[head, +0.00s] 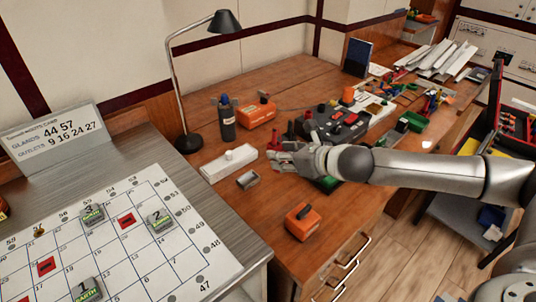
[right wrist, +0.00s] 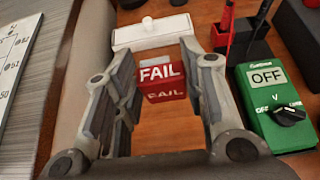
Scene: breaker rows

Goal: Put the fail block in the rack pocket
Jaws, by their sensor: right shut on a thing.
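The red fail block (right wrist: 162,82), with white FAIL lettering, is between the fingers of my right gripper (right wrist: 163,84) in the right wrist view. The gripper is shut on it, and the lettering faces the camera. In the head view my right gripper (head: 280,157) is over the wooden bench, beside a white box with a knob (head: 229,163). A small grey open-topped holder (head: 248,180) stands in front of that box. I cannot tell whether it is the rack pocket; no pocket is clearly marked. My left gripper is not in view.
A green OFF meter (right wrist: 275,100) is close to the right finger. A black lamp (head: 188,142), a dark bottle (head: 227,120) and an orange box (head: 257,112) stand behind. Another orange box (head: 303,222) is nearer. A numbered board (head: 120,245) lies left. Bare wood is at front.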

